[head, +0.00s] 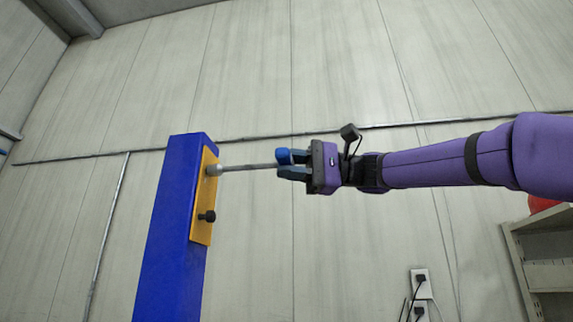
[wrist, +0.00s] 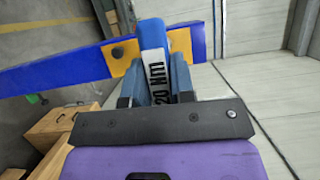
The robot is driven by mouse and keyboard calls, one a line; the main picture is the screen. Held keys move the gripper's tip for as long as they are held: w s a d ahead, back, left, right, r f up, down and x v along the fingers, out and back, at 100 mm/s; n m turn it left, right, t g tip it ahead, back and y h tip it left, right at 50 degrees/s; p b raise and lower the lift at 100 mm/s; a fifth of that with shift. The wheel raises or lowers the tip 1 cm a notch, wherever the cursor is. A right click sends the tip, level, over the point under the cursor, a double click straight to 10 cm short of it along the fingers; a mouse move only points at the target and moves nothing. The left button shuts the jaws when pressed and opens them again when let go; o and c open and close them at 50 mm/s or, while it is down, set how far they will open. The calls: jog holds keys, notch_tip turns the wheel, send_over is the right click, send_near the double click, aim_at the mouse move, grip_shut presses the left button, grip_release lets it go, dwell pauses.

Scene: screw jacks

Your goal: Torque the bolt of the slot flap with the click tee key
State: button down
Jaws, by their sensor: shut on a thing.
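The click tee key (head: 248,167) runs level from my gripper to the yellow slot flap, with its grey socket end at the flap's upper part. The socket hides what is under it, so I cannot tell how fully it seats on a bolt. My gripper (head: 284,166) is shut on the key's blue handle. In the wrist view the blue and white handle (wrist: 153,50), printed "20 Nm", stands between the fingers. The slot flap (head: 202,195) is on a blue post (head: 172,225). A dark knob-headed bolt (head: 207,216) sticks out of its lower part, and it also shows in the wrist view (wrist: 117,53).
A beige shelf (head: 545,270) with a red object (head: 542,204) stands at the right. Wall sockets with plugs (head: 420,282) are at the lower right. Wooden boxes (wrist: 55,125) stand at the left in the wrist view. The space around my arm looks clear.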

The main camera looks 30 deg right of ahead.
jog(key=shift+s+d, duration=0.35)
jog(key=shift+d, duration=0.05)
